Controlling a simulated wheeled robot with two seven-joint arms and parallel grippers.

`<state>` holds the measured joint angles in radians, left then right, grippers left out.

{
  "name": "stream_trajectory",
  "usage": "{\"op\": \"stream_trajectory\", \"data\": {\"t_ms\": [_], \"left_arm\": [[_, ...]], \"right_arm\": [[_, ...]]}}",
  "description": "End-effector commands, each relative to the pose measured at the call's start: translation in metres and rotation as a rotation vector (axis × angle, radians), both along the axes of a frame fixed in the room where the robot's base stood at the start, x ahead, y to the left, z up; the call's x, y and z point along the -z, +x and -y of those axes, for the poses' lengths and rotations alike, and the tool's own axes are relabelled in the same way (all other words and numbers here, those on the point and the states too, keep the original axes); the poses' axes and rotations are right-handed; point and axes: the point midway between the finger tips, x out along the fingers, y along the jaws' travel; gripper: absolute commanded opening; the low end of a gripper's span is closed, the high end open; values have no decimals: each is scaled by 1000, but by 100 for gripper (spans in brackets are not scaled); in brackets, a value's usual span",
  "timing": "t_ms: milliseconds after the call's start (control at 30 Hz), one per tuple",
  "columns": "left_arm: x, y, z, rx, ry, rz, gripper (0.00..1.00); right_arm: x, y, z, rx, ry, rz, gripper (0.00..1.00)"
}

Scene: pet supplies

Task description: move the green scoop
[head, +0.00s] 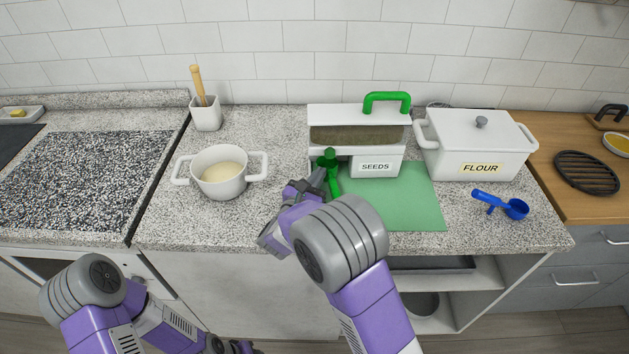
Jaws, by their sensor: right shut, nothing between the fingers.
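The green scoop (333,181) is on the worktop in front of the seeds bin, at the left edge of the green mat (412,202). My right gripper (318,180) is shut and empty, just left of the scoop. Whether its fingertips touch the scoop I cannot tell. The forearm hides part of the mat. My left gripper (238,346) is low at the bottom edge, below the worktop and far from the scoop. It is too small and dark to read its jaws.
The seeds bin (390,166) with a green handle stands behind the scoop. The flour box (463,160) and a blue scoop (514,208) are right. A white pot (221,186) and a utensil holder (206,116) are left. The worktop between pot and mat is clear.

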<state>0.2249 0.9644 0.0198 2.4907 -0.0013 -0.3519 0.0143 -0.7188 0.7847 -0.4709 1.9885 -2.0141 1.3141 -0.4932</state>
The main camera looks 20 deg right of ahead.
Motion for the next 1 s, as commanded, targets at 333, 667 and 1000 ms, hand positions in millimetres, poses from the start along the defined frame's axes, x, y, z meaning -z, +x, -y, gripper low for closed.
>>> {"op": "stream_trajectory", "data": {"t_ms": [333,667,1000], "left_arm": [[-2,0,0,0,0,0,43],[-8,0,0,0,0,0,43],[-23,0,0,0,0,0,43]], "right_arm": [[0,7,6,0,0,0,0],[-1,-11,-18,-6,-2,-1,0],[-2,-68,-68,-5,-2,-1,0]]}}
